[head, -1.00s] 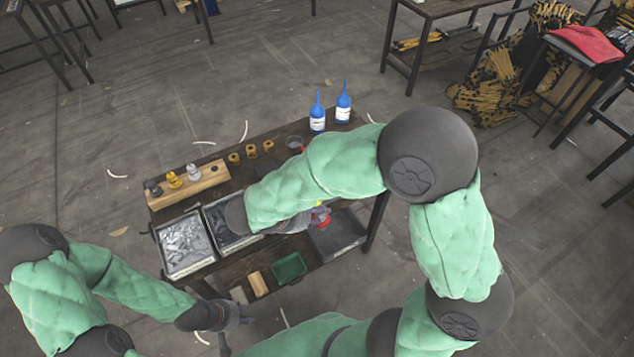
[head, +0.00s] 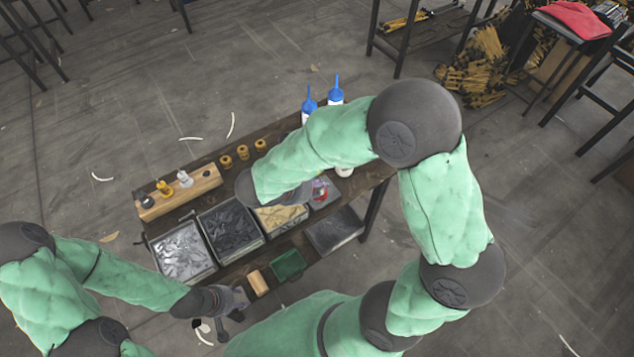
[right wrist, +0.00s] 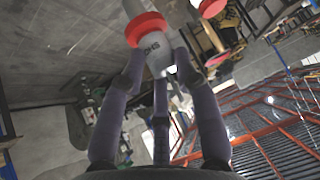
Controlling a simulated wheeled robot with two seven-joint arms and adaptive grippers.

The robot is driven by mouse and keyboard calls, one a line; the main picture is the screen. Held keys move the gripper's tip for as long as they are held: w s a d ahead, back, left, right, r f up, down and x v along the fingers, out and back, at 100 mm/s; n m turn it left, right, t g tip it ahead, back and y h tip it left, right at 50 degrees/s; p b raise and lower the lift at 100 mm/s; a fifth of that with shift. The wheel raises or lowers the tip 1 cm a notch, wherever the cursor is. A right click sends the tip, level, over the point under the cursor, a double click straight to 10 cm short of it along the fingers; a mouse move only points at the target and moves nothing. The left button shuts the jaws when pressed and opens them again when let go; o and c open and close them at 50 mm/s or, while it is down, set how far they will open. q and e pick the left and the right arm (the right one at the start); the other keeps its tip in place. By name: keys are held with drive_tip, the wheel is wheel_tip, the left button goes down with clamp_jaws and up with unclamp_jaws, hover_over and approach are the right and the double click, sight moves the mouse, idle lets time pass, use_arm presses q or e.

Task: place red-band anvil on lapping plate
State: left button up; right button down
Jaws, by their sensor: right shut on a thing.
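The red-band anvil (right wrist: 155,55) is a grey cylinder with a red band and dark lettering, held between the fingers of my right gripper (right wrist: 158,75) in the right wrist view. In the head view, only a red patch of it (head: 320,188) shows past my right forearm, above the right part of the bench. My forearm hides most of the right gripper there. My left gripper (head: 232,308) appears open and empty in front of the bench. I cannot pick out the lapping plate for certain; my right arm covers part of the bench top.
Trays of light pieces (head: 183,252), dark pieces (head: 230,228) and yellow pieces (head: 282,216) line the bench front. A wooden block (head: 178,195) with pegs and several brass pieces (head: 243,152) stand behind. Blue-topped bottles (head: 336,90) are at the back; a green bin (head: 288,265) is in front.

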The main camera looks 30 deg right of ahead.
drive_tip(key=w+d+f+b, duration=0.4)
drive_tip(key=w+f, duration=0.4)
drive_tip(key=f, duration=0.3)
drive_tip(key=shift+d+b, duration=0.35)
drive_tip(key=shift+b, duration=0.35)
drive_tip(key=shift+r, duration=0.1)
drive_tip(key=c, duration=0.9)
unclamp_jaws()
drive_tip(key=shift+f, duration=0.2)
